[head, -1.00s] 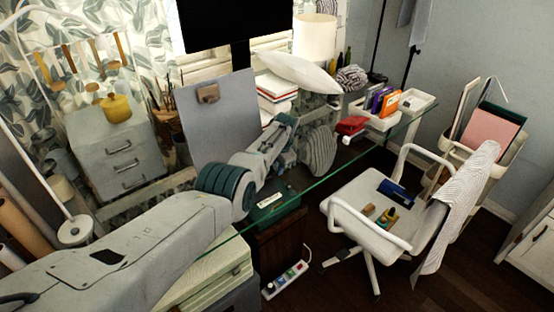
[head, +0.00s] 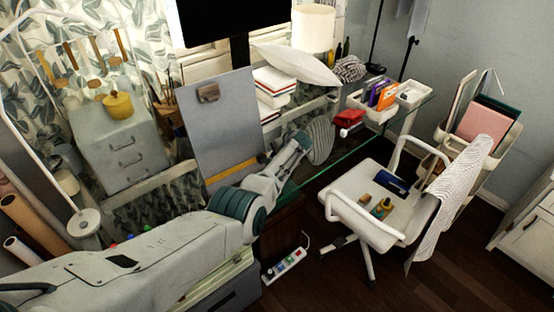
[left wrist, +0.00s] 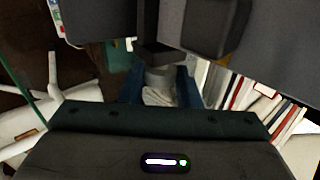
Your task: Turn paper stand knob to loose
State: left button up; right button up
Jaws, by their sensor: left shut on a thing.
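The paper stand (head: 222,130) is an upright grey board with a brown clip near its top and a yellow strip near its bottom. It stands on the desk, left of centre in the head view, and its grey face fills the upper right of the left wrist view (left wrist: 275,35). My left arm reaches past its lower right side. The head view does not show the fingertips clearly. My right gripper is out of view.
A glass desk edge runs behind my forearm. Books (head: 274,88) and a pillow (head: 295,66) lie right of the stand. A white chair (head: 350,212) and a power strip (head: 285,263) are at the right and front. A grey drawer cabinet (head: 120,150) stands left.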

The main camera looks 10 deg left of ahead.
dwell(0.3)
pick_arm(q)
jog(key=o, duration=1)
jog(key=shift+s+d+r, duration=0.15)
jog(key=shift+d+r, duration=0.1)
jog(key=shift+r, duration=0.15)
jog(key=shift+p+v, duration=0.8)
jog(key=shift+v, duration=0.25)
jog(key=shift+b+v, duration=0.35)
jog(key=shift+v, duration=3.5)
jog(key=shift+s+f, duration=0.1)
